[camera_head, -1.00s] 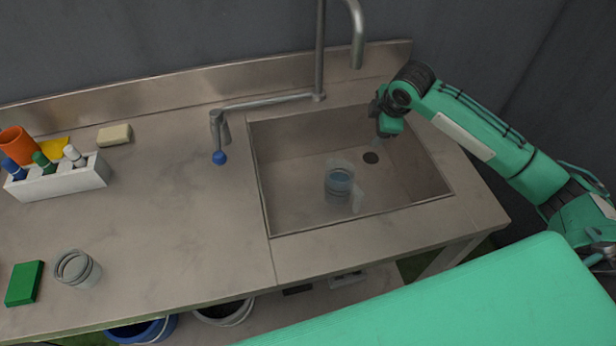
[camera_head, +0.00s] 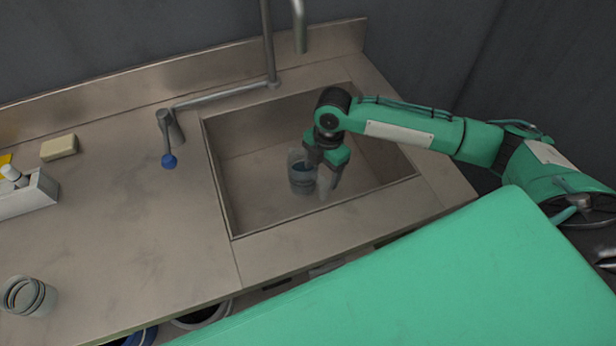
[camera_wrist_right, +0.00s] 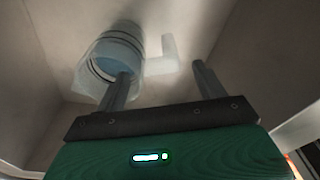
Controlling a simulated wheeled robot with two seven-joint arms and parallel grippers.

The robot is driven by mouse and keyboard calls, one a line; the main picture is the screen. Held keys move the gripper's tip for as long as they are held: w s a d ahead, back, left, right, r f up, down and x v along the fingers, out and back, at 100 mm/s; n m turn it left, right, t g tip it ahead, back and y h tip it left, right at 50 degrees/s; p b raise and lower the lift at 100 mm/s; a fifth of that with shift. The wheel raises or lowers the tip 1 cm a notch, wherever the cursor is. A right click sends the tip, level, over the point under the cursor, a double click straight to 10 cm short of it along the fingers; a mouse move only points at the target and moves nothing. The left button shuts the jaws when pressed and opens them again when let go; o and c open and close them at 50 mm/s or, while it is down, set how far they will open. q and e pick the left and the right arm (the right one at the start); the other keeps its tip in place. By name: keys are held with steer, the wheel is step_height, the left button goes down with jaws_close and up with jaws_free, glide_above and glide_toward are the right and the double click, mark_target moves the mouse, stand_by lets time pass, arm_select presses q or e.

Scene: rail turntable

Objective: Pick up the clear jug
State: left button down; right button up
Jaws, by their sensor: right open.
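The clear jug (camera_head: 301,176) stands in the sink, with bluish content or tint low in it. In the right wrist view the jug (camera_wrist_right: 112,58) is at the upper left, and its clear handle (camera_wrist_right: 168,52) sticks out to the right. My right gripper (camera_head: 324,172) is open and points down into the sink, just right of the jug, partly covering its side. In the wrist view the handle appears between the two spread fingers (camera_wrist_right: 163,74), beyond their tips. Contact is not visible. My left gripper is out of view.
The sink walls (camera_head: 222,190) surround the jug. A faucet (camera_head: 268,45) rises behind, and a blue-tipped lever (camera_head: 169,160) stands left of the sink. A clear jar (camera_head: 30,297), a white holder (camera_head: 30,197) and a sponge (camera_head: 59,147) are on the counter's left; its middle is clear.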

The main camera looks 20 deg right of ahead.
mark_target(322, 177)
steer(key=shift+s+f+p, duration=0.1)
steer(key=shift+f+p, duration=0.2)
steer(key=shift+f, duration=2.4)
steer(key=c, duration=1.3)
